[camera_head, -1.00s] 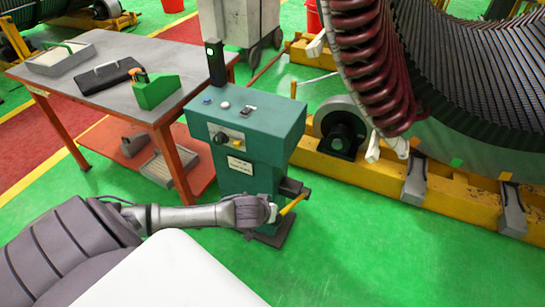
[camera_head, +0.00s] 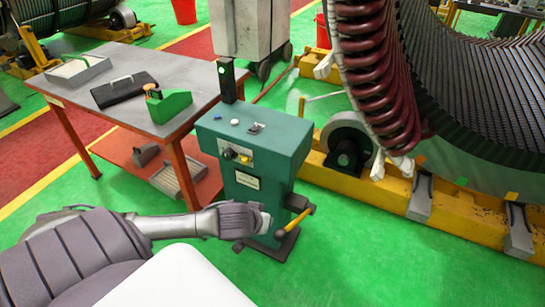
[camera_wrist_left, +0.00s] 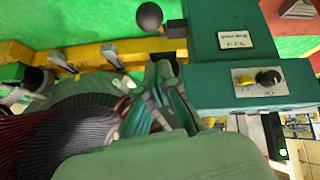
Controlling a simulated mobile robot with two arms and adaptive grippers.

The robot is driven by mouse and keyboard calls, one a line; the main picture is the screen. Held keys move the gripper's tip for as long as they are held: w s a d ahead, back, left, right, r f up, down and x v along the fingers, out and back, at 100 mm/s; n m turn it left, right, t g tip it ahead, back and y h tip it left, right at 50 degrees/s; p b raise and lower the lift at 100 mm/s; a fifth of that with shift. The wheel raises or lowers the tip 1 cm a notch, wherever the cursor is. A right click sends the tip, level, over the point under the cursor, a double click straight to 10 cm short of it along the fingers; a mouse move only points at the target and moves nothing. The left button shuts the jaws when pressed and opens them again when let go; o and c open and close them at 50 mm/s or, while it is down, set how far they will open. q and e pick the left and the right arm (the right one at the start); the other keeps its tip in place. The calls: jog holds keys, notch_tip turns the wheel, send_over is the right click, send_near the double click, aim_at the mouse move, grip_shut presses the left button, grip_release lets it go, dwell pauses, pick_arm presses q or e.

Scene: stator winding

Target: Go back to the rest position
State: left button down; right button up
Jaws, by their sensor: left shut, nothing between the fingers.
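My left arm comes in from the lower left in the head view. My left gripper (camera_head: 265,222) is at the front of the green control cabinet (camera_head: 255,170), low down and left of the yellow-handled lever (camera_head: 297,222). It looks apart from the lever. The wrist view shows the fingers (camera_wrist_left: 165,95) together with nothing between them. The cabinet's label and knob panel (camera_wrist_left: 260,82) show to their right there, and a dark round knob (camera_wrist_left: 149,16) above them. My right gripper is in neither view.
A work table (camera_head: 150,55) with a grey tray, a dark case and a green holder stands left of the cabinet. The large stator (camera_head: 480,90) with red coils rests on a yellow base (camera_head: 390,195) at right. Green floor in front of the base is clear.

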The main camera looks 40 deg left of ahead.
pick_arm(q)
jog(key=shift+s+d+r, duration=0.1)
jog(key=shift+s+r, duration=0.25)
jog(key=shift+r, duration=0.1)
dwell(0.3)
jog(key=s+a+f+m+g, duration=0.15)
jog(key=a+f, duration=0.25)
jog(key=f, duration=1)
jog(key=s+d+f+m+g, duration=0.1)
jog(key=s+f, duration=0.4)
jog(key=f, duration=0.3)
jog(key=s+f+m+g, duration=0.1)
jog(key=s+f, duration=0.5)
jog(key=f, duration=0.1)
jog(key=s+d+f+m+g, duration=0.1)
jog(key=s+d+f, duration=0.3)
jog(key=s, duration=0.2)
jog(key=s+d+f+m+g, duration=0.1)
jog(key=s+d+f, duration=0.2)
jog(key=s, duration=0.4)
jog(key=s+d+f+m+g+h, duration=0.1)
jog(key=s+d+f, duration=0.3)
jog(key=s+d, duration=0.2)
jog(key=shift+s+f+m, duration=0.35)
jog(key=shift+s, duration=0.35)
